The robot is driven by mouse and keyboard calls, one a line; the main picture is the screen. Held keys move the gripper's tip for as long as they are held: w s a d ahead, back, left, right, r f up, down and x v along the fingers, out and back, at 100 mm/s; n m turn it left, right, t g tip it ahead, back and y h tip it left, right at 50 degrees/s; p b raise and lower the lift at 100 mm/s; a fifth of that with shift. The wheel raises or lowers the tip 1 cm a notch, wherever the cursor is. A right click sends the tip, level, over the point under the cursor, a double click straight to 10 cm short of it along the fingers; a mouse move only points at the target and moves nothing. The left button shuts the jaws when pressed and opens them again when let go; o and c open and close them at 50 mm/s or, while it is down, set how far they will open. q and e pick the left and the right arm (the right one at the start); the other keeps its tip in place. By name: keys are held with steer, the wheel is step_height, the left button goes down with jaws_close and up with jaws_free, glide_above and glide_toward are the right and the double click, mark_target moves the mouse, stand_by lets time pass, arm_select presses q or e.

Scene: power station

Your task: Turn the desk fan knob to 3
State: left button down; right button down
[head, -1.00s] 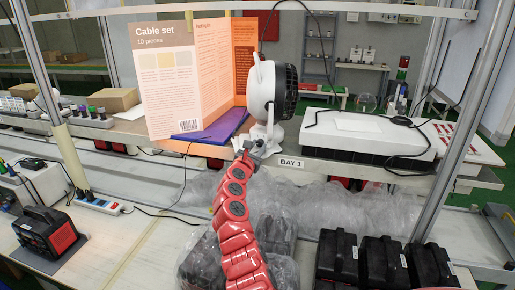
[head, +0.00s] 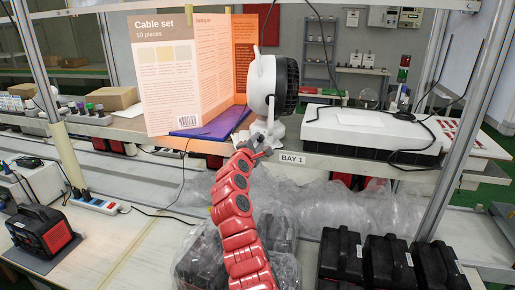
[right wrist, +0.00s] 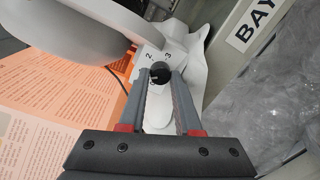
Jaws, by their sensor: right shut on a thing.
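The white desk fan (head: 262,85) with a dark grille stands on the shelf, its head facing right. Its small black knob (right wrist: 160,74) shows in the right wrist view on the fan's white base (right wrist: 158,112). The digits 2 and 3 are printed beyond the knob; which one its mark points at is not clear. My right gripper (head: 258,150) is at the front of the base, and in the right wrist view (right wrist: 161,78) its fingertips are shut on the knob, one on each side. The knob is hidden in the head view. My left gripper is not in view.
A Cable set leaflet (head: 165,75) stands left of the fan, with a purple piece (head: 215,125) at its foot. A white flat device (head: 365,128) with black cable lies to the right. Plastic-wrapped goods (head: 320,205) and black cases (head: 385,260) sit below the shelf.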

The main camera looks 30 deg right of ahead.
steer(key=shift+f+m+b, duration=0.25)
steer(key=shift+m+b, duration=0.5)
steer(key=shift+m, duration=0.15)
steer(key=m+b, duration=0.7)
steer(key=m+t+b, duration=0.1)
steer(key=m+b, duration=0.6)
steer(key=b, duration=0.1)
steer(key=shift+s+d+y, duration=0.1)
steer(key=shift+y, duration=0.3)
steer(key=m+b, duration=0.2)
steer(key=m, duration=0.1)
steer(key=shift+r+b, duration=0.1)
steer(key=shift+b, duration=0.2)
steer(key=m+b, duration=0.1)
steer(key=m, duration=0.1)
steer(key=shift+m, duration=0.4)
steer(key=shift+m+b, duration=0.5)
steer(key=shift+m, duration=0.5)
steer(key=shift+r, duration=0.1)
steer(key=c, duration=0.6)
jaws_free()
